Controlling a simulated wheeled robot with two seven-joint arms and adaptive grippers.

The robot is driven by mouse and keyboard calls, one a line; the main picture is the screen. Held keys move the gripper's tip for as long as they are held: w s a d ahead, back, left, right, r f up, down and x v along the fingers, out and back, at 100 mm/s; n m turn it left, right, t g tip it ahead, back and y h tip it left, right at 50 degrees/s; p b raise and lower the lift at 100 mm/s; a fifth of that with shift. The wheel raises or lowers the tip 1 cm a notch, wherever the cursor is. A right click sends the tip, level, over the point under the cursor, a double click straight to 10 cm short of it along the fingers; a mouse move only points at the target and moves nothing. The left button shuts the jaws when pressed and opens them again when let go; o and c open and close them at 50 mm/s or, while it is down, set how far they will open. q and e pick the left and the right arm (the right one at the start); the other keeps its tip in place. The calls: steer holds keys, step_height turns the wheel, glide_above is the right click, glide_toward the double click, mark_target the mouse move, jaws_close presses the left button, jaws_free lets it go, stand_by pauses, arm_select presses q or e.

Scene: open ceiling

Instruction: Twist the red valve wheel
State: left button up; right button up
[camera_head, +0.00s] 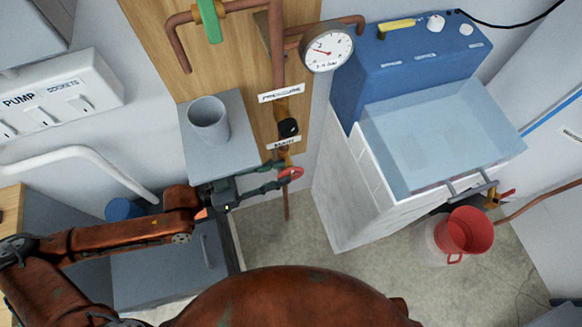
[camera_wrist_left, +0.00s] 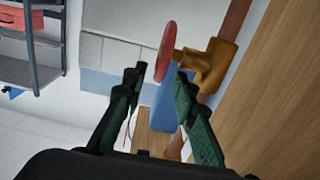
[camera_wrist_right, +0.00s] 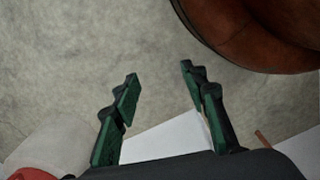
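The red valve wheel (camera_head: 291,172) sits low on the copper pipe at the right edge of the wooden board. In the left wrist view the wheel (camera_wrist_left: 166,52) shows nearly edge-on, joined to a brass valve body (camera_wrist_left: 210,65). My left gripper (camera_head: 283,174) is open at the wheel, with a finger to each side of it in the left wrist view (camera_wrist_left: 158,82). I cannot tell whether a finger touches it. My right gripper (camera_wrist_right: 158,72) is open and empty above the floor, seen only in the right wrist view.
A grey shelf with a grey cup (camera_head: 209,118) stands just above my left gripper. A pressure gauge (camera_head: 326,47) and a green-handled valve (camera_head: 210,20) are higher up. A sink (camera_head: 430,140) is at right, with a red bucket (camera_head: 466,232) below it.

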mark_target(281, 173)
arm_select(q)
steer(key=p+x, duration=0.1)
steer(key=x, duration=0.2)
steer(key=shift+s+r, duration=0.1)
steer(key=shift+r, duration=0.1)
steer(key=shift+d+f+p, duration=0.15)
steer(key=shift+d+p, duration=0.15)
steer(key=shift+p, duration=0.1)
arm_select(e)
step_height(281, 173, down, 6)
steer(key=s+d, duration=0.1)
steer(key=s, duration=0.1)
steer(key=shift+s+d, duration=0.2)
steer(key=shift+d, duration=0.05)
steer(key=shift+r, duration=0.1)
arm_select(q)
steer(key=shift+c, duration=0.7)
jaws_close()
